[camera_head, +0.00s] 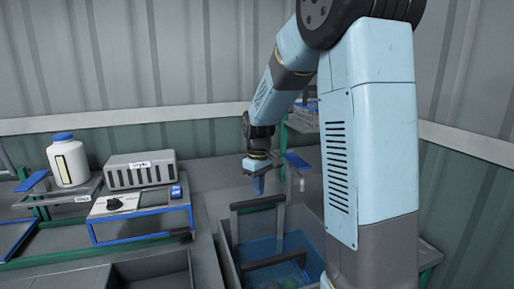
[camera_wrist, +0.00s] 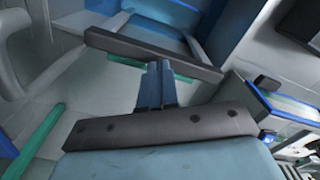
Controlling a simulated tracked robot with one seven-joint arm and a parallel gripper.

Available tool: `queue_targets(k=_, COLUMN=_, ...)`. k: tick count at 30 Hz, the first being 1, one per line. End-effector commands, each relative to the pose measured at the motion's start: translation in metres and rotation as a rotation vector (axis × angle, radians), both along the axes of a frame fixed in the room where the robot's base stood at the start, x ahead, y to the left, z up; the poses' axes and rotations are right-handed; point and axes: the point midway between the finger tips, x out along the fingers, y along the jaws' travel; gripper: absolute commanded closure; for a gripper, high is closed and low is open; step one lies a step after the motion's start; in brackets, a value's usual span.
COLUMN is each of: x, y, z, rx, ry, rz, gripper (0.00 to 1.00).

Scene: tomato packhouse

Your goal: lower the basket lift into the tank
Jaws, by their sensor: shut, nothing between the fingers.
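The tank (camera_head: 228,262) is a grey-walled basin with a blue interior, partly hidden behind my arm. A second dark bar (camera_head: 275,260) crosses lower down inside it. My gripper (camera_head: 259,188) points down just above the lift's top bar, with its blue fingers together. In the wrist view my gripper (camera_wrist: 154,70) is shut and empty. Its fingertips reach close to a dark bar (camera_wrist: 110,42); I cannot tell whether they touch it.
A white bottle with a blue cap (camera_head: 68,160), a grey ribbed box (camera_head: 140,170) and a control unit with a black knob (camera_head: 122,203) stand on the left. A grey open bin (camera_head: 150,270) lies in front. A corrugated wall (camera_head: 200,60) closes the back.

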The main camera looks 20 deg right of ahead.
Motion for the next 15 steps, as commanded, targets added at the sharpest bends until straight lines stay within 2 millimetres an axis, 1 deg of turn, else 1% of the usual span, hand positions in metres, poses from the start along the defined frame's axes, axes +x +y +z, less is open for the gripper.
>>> queue_targets(k=1, x=0.001, y=0.000, z=0.010, rx=0.000, ry=-0.006, rz=0.000, gripper=1.00)
queue_targets(k=15, x=0.001, y=0.000, z=0.086, rx=-0.001, ry=-0.005, rz=0.000, gripper=1.00)
